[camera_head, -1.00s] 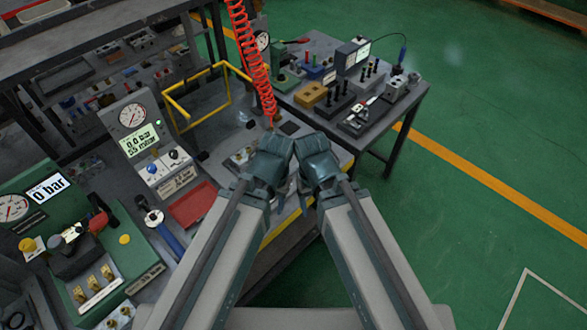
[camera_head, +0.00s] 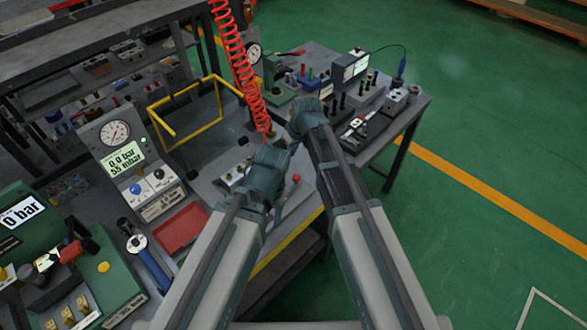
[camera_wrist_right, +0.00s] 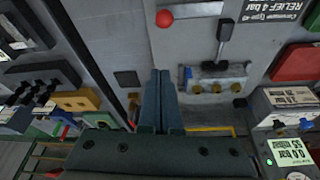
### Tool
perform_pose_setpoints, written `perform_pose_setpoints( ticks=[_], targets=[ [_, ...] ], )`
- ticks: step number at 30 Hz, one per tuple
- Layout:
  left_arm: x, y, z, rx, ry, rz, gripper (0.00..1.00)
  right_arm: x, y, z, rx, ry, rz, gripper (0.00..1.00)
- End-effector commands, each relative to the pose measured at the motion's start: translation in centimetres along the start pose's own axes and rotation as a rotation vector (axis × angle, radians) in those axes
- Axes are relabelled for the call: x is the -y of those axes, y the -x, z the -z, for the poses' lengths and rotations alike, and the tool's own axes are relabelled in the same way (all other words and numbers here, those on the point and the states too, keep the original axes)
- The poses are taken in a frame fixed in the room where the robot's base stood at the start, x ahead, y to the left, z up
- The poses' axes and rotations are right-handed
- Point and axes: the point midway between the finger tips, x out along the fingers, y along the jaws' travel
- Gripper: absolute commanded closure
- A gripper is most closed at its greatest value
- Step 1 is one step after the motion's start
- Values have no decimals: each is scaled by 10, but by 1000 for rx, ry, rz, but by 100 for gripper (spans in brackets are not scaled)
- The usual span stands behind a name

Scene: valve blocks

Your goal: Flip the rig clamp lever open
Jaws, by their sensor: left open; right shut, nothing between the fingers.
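A lever with a red ball knob (camera_head: 296,179) stands on the grey bench plate, just right of my left gripper (camera_head: 270,160) in the head view. The right wrist view shows the red knob (camera_wrist_right: 165,18) on a pale bar, and beside it a black-handled lever (camera_wrist_right: 225,30) over a block with brass fittings (camera_wrist_right: 215,87). I cannot tell for sure which is the rig clamp lever. My left gripper is open, its fingertips mostly hidden. My right gripper (camera_head: 303,117) is farther out, shut and empty; its fingers (camera_wrist_right: 159,85) are together, apart from both levers.
A red coiled hose (camera_head: 238,65) hangs behind the grippers. A gauge box (camera_head: 130,160), red tray (camera_head: 181,230) and green rig (camera_head: 105,267) stand to the left. A second table (camera_head: 415,108) with blocks is at the back right. Green floor is clear on the right.

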Motion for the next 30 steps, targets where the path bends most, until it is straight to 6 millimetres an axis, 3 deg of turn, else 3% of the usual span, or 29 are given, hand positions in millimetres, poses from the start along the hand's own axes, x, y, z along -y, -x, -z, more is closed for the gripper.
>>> perform_pose_setpoints(
  ticks=[16,30],
  targets=[
    [-1,-8,0,0,0,0,53,0,-8,0,0,1,0,100],
    [-6,-65,4,0,0,0,53,0,-68,-1,0,0,0,100]
  ],
)
